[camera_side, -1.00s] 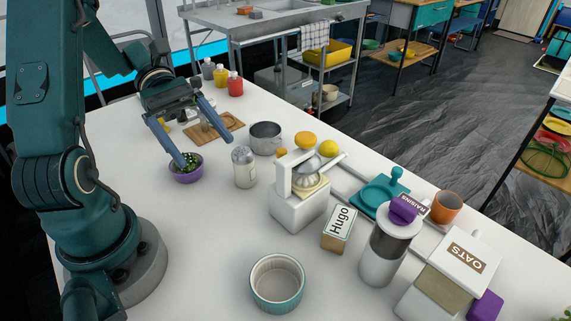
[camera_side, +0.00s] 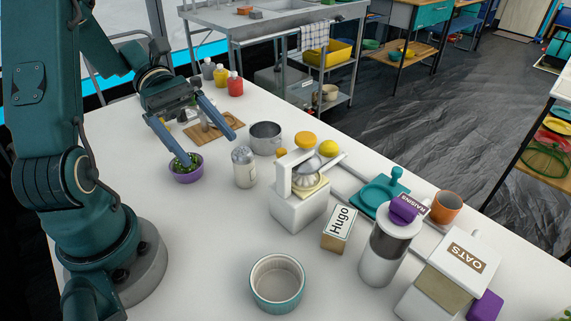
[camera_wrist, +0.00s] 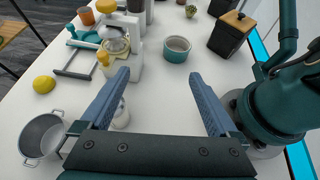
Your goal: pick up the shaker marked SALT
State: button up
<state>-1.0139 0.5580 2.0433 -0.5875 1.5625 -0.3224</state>
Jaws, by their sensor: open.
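A pale shaker with a grey lid (camera_side: 244,168) stands upright on the white table, right of the purple bowl. No marking on it is readable. In the wrist view the shaker (camera_wrist: 121,117) shows beside the left finger, which partly hides it. My gripper (camera_side: 208,151) is open and empty, to the left of the shaker and apart from it. In the side view one fingertip overlaps the purple bowl (camera_side: 187,175); I cannot tell whether they touch. The gripper's two fingers also spread wide in the wrist view (camera_wrist: 158,74).
A metal pot (camera_side: 266,138) stands just behind the shaker, and a white citrus juicer (camera_side: 297,208) to its right. A wooden board (camera_side: 222,123) lies behind my gripper, with bottles beyond it. A teal ramekin (camera_side: 277,284) stands in front. The table between ramekin and shaker is clear.

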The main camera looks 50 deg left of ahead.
jog(key=shift+c, duration=0.5)
